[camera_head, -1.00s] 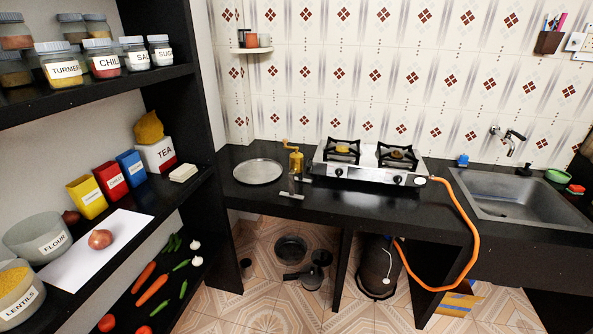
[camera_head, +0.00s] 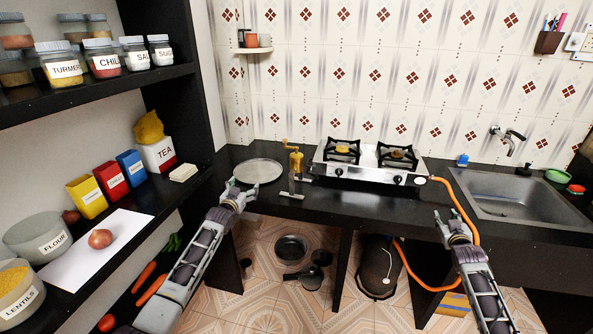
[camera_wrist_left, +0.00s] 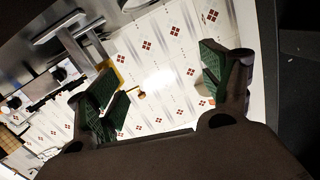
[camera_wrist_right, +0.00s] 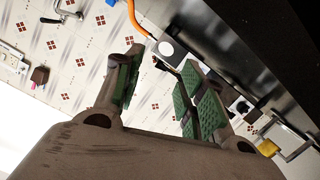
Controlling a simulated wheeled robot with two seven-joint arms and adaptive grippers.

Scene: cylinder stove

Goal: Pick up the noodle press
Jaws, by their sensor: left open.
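A brass-yellow crank-handled body (camera_head: 295,161) stands upright on the black counter, between the round steel plate and the stove. Silver parts with crossbar handles (camera_head: 291,188) sit just in front of it. I take these for the noodle press and cannot tell whether they are joined. The silver handles also show in the left wrist view (camera_wrist_left: 62,28). My left gripper (camera_head: 241,187) is open and empty at the counter's front edge, left of the press and apart from it. My right gripper (camera_head: 451,215) is open and empty, far to the right near the orange hose.
A steel plate (camera_head: 258,171) lies left of the press. The stove (camera_head: 370,171) stands to its right, with an orange hose (camera_head: 470,215) looping over the front edge. A loaded black shelf (camera_head: 140,213) borders the left. The counter before the stove is clear.

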